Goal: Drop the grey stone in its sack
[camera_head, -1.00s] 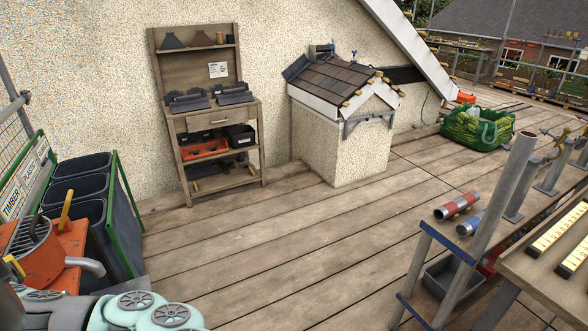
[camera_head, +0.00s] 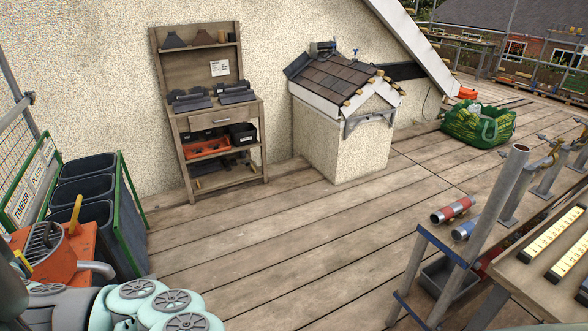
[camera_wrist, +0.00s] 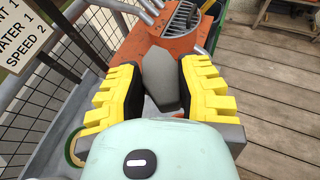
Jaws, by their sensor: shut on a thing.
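In the wrist view my gripper (camera_wrist: 157,92) has yellow fingers with black pads. It is shut on a grey stone (camera_wrist: 160,78), a smooth, tapered piece between the pads. The stone is held in front of an orange machine (camera_wrist: 165,45). In the head view only my pale teal arm shows at the lower left; the gripper and stone are out of that view. A green woven sack (camera_head: 478,125) stands on the deck at the far right, with pale contents at its top. I cannot tell what those contents are.
The orange machine and dark bins (camera_head: 88,190) in a green frame stand at the left. A wooden shelf unit (camera_head: 215,108) and a small tiled roof model (camera_head: 340,85) stand by the wall. A pipe rack and a workbench (camera_head: 550,290) fill the lower right. The middle deck is clear.

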